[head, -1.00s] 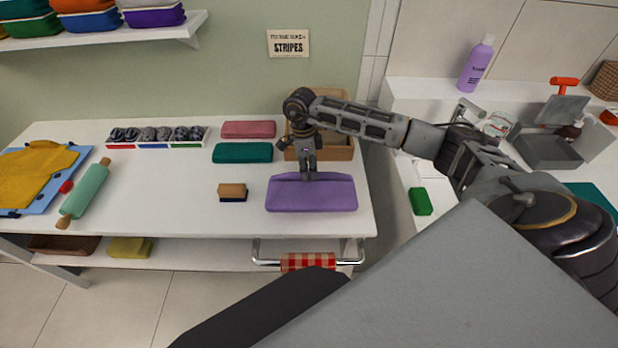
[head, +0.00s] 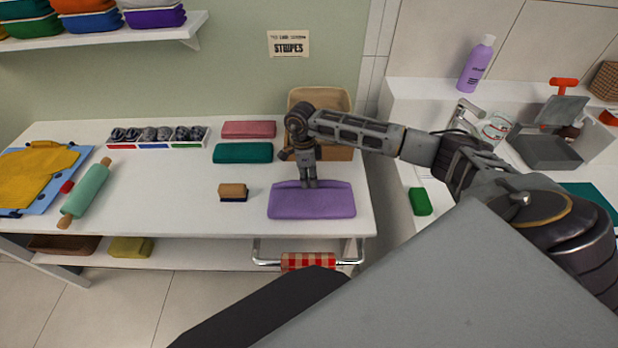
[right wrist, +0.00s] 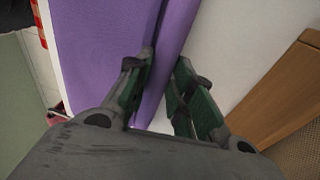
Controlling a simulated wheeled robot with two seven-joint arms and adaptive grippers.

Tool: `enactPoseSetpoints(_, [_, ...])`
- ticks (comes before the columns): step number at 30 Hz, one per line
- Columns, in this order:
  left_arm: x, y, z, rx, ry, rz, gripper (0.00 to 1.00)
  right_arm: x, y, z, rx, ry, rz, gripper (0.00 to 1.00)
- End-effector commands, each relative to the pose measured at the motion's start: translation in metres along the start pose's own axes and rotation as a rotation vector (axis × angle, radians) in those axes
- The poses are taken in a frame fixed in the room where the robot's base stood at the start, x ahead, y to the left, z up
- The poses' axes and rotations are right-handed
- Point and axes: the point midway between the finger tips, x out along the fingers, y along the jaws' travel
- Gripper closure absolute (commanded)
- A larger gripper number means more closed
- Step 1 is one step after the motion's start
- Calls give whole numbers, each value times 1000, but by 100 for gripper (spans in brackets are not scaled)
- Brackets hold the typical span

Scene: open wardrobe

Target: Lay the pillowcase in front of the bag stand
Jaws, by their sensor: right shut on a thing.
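A purple folded cloth (head: 311,203), which looks like the pillowcase, is at the front right of the white table. My right gripper (head: 309,185) is shut on its back edge. In the right wrist view, the fingers (right wrist: 160,95) pinch a fold of the purple cloth (right wrist: 105,55). I cannot tell whether the cloth fully rests on the table. Behind the gripper, a tan wooden holder with a raised back (head: 322,98), possibly the bag stand, is partly hidden by my right arm. My left gripper is not in view.
A teal folded cloth (head: 243,153), a pink one (head: 249,129) and a wooden-backed brush (head: 233,191) lie left of the purple cloth. A rolling pin (head: 86,192) is farther left. The table's middle is clear. A rail with a checked cloth (head: 307,262) is below the front edge.

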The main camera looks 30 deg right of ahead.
Motion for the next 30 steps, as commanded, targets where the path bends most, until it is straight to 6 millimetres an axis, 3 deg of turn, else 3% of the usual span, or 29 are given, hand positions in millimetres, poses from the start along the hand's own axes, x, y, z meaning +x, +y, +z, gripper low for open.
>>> enactPoseSetpoints(7, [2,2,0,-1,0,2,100,1,0,0,0,0,0,100])
enactPoseSetpoints(8, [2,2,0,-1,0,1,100,2,0,0,0,0,0,76])
enactPoseSetpoints(13, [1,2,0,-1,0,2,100,1,0,0,0,0,0,55])
enactPoseSetpoints(30, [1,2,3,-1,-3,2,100,-8,-1,0,0,-1,-2,55])
